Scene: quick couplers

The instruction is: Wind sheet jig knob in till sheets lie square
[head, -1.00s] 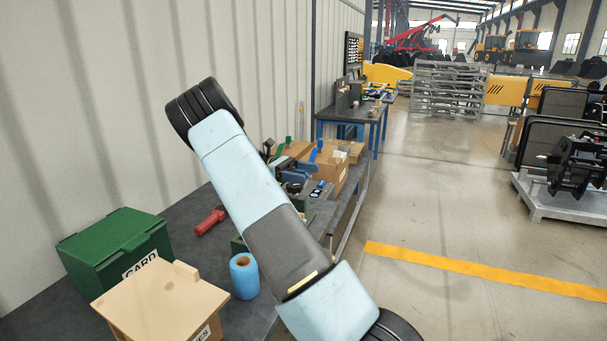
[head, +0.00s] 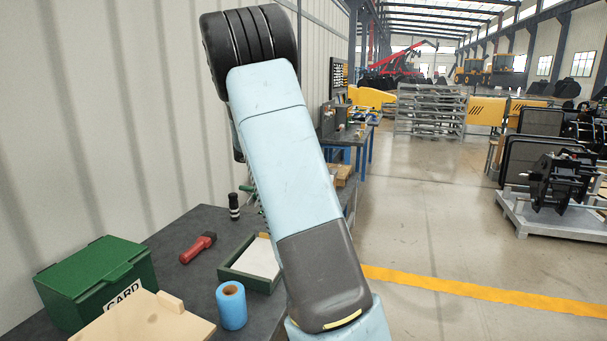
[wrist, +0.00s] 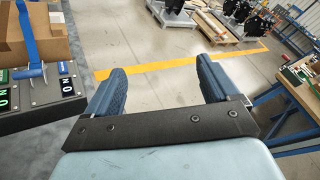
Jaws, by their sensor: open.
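A green-edged tray holding white sheets (head: 258,258), apparently the sheet jig (head: 236,277), lies on the dark bench in the head view. My arm covers its right side. I cannot make out the jig knob or whether the sheets lie square. In the wrist view my gripper (wrist: 160,65) is open, its two blue fingers wide apart with nothing between them. It points over the floor, with the bench gear to its left. My gripper itself does not show in the head view.
The wrist view shows a switch panel (wrist: 40,105) and a cardboard box (wrist: 35,40).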

